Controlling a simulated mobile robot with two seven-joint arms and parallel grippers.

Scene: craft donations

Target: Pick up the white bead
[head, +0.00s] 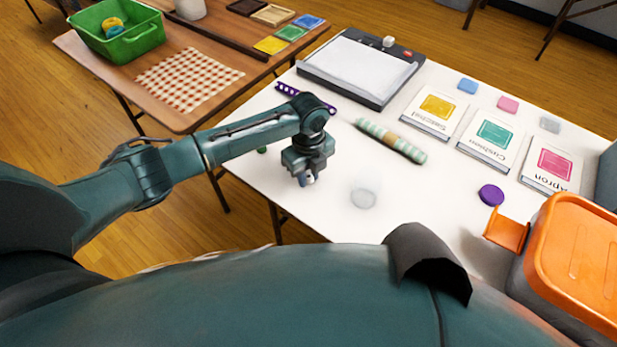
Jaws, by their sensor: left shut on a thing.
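My left gripper (306,180) points down over the left part of the white table (330,225). It is shut on a small pale thing at its fingertips, which looks like the white bead (309,178). The fingers hide most of it, and I cannot tell whether it touches the table. My right gripper is not in view.
A striped green roll (391,141), purple perforated strip (290,89), green piece (262,150) and faint round grey patch (363,198) lie near the gripper. Labelled cards (487,139), a purple disc (491,195) and an orange-lidded container (575,260) are on the right.

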